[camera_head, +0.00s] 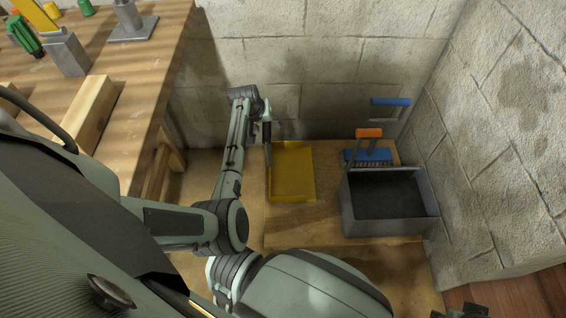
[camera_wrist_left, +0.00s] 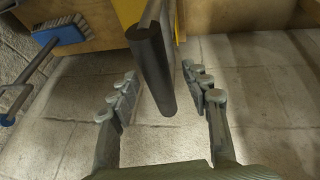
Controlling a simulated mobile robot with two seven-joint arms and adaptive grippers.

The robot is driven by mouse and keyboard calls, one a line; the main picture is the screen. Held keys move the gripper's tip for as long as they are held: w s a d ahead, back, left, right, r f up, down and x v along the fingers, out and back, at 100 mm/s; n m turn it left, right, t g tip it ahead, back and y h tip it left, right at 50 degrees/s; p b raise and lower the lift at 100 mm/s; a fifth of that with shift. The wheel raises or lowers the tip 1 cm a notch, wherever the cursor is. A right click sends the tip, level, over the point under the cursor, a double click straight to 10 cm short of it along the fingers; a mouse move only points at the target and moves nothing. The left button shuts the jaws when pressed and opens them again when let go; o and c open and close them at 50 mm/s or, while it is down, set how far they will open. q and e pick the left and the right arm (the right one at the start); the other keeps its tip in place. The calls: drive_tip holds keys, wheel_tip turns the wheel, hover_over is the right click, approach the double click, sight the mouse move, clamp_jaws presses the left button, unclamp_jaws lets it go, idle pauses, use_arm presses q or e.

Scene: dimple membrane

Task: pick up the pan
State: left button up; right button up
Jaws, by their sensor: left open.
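The yellow pan (camera_head: 293,172) lies on a low wooden board against the wall, its open tray facing up. Its dark handle (camera_wrist_left: 152,62) shows large in the left wrist view, with a bit of the yellow pan (camera_wrist_left: 130,10) behind it. My left gripper (camera_head: 264,108) is at the handle end of the pan, by the wall. In the wrist view its open fingers (camera_wrist_left: 160,90) stand on either side of the handle, with gaps visible on both sides. A small dark piece at the bottom right edge of the head view may be my right gripper, mostly out of frame.
A grey bin (camera_head: 390,204) stands right of the pan on the board. Behind it are a blue brush (camera_head: 368,155) and orange and blue handles. A wooden workbench (camera_head: 130,65) with tools is at the left. Stone walls close off the back and right.

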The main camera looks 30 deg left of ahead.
use_arm(q)
drive_tip(key=shift+w+f, duration=0.2)
drive_tip(key=shift+f, duration=0.2)
drive_tip(key=shift+f, duration=0.25)
idle(0.4)
clamp_jaws()
drive_tip(key=shift+w+r, duration=0.1)
idle(0.4)
